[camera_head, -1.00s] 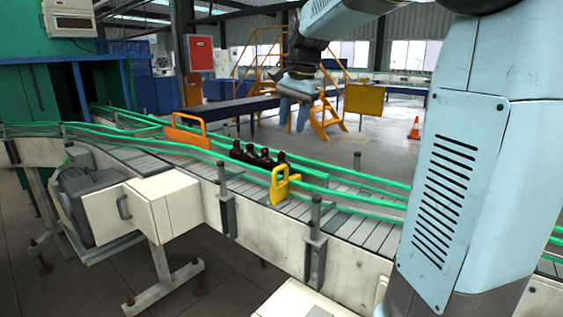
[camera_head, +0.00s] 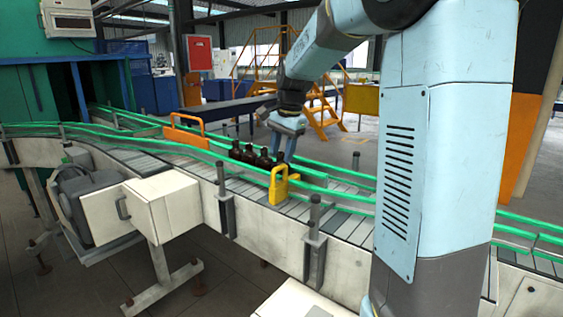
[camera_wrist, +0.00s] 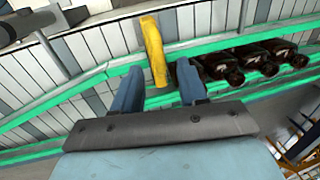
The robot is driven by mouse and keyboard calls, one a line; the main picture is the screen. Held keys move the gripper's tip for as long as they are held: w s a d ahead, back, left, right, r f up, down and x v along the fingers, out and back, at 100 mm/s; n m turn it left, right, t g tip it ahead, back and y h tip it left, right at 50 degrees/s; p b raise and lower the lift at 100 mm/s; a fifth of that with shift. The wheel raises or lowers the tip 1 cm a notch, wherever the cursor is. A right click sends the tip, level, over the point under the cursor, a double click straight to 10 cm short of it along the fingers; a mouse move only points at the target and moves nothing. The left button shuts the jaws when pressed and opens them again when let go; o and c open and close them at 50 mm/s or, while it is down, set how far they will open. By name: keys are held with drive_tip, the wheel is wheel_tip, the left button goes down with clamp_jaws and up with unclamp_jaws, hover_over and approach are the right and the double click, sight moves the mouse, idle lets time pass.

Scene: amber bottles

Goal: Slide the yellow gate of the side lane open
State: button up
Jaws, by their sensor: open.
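The yellow gate (camera_head: 280,186) stands across the lane, right in front of the row of dark bottles (camera_head: 256,157). It has a handle-like loop at its top. My gripper (camera_head: 283,149) points down just above and behind the gate in the head view, fingers apart. In the wrist view the gate (camera_wrist: 154,50) shows as a yellow bar in line with the gap between the fingertips of my gripper (camera_wrist: 159,70). The gate seems to lie beyond the fingertips; I cannot tell whether they touch. The bottles (camera_wrist: 255,58) lie right of the right finger there.
Green guide rails (camera_head: 330,198) run along both sides of the conveyor. An orange gate (camera_head: 185,132) stands farther up the line. Grey posts (camera_head: 314,210) rise at the near edge. A white box (camera_head: 145,208) and motor hang on the near side.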

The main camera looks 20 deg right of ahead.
sight(280, 166)
drive_tip(key=shift+w+a+f, duration=0.1)
drive_tip(key=shift+w+f, duration=0.05)
drive_tip(key=shift+f, duration=0.8)
drive_tip(key=shift+w+a+f, duration=0.1)
drive_tip(key=shift+w+f, duration=0.05)
drive_tip(key=shift+f, duration=0.75)
clamp_jaws()
